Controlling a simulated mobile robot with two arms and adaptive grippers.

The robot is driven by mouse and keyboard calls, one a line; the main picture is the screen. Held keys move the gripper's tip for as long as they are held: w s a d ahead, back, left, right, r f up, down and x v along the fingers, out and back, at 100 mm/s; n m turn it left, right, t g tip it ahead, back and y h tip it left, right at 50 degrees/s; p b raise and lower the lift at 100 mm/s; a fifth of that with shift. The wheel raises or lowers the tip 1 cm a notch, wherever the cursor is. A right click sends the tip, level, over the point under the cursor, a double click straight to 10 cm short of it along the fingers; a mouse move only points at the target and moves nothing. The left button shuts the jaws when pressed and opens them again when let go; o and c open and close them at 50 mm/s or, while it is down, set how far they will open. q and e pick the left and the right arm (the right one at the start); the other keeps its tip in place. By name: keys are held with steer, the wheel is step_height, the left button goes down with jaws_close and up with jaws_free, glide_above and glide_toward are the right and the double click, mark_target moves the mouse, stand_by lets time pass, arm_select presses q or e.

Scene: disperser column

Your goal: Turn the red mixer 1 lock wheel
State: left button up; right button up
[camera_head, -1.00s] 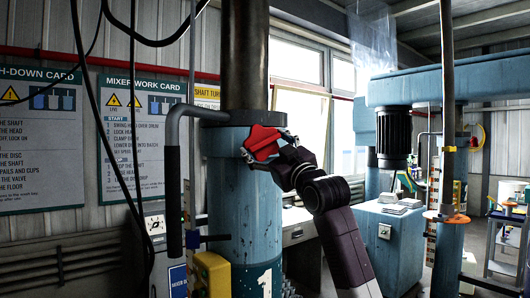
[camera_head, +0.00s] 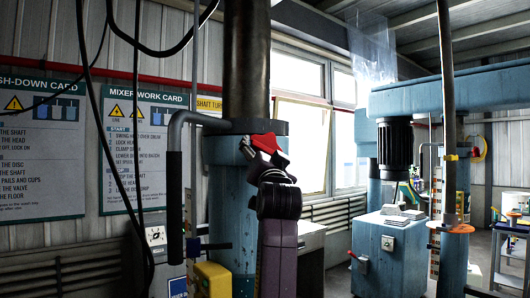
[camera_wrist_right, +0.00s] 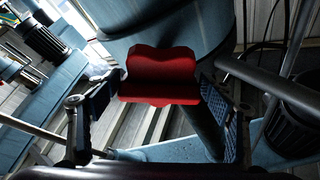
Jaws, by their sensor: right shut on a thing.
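The red mixer 1 lock wheel (camera_head: 265,141) sits on the front of the blue mixer column (camera_head: 228,190), just under its dark collar. It is a lobed red knob, and in the right wrist view the wheel (camera_wrist_right: 160,72) shows large between the two fingers. My right gripper (camera_head: 268,158) is at the wheel and shut on it, with a dark finger on each side. The gripper and wrist hide the wheel's lower part in the head view. My left gripper is not in view.
A dark bent handle pipe (camera_head: 175,190) hangs left of the column. A yellow box (camera_head: 212,278) is low on the column's left. Black cables hang at the left. A second blue mixer with a motor (camera_head: 395,143) and a blue cabinet (camera_head: 388,255) stand at the right.

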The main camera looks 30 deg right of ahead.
steer(key=m+p, duration=0.1)
steer(key=m, duration=0.1)
steer(key=m+g+h, duration=0.1)
steer(key=shift+w+a+r+m+p, duration=0.1)
steer(key=shift+w+a+m+p, duration=0.1)
steer(key=shift+m+p, duration=0.2)
steer(key=m+g+p, duration=0.2)
steer(key=m, duration=0.1)
steer(key=shift+s+h, duration=0.1)
steer(key=shift+h, duration=0.3)
steer(key=shift+m+p, duration=0.35)
steer(key=shift+m, duration=0.35)
steer(key=shift+d, duration=0.1)
steer(key=o, duration=1)
steer(key=shift+s, duration=0.1)
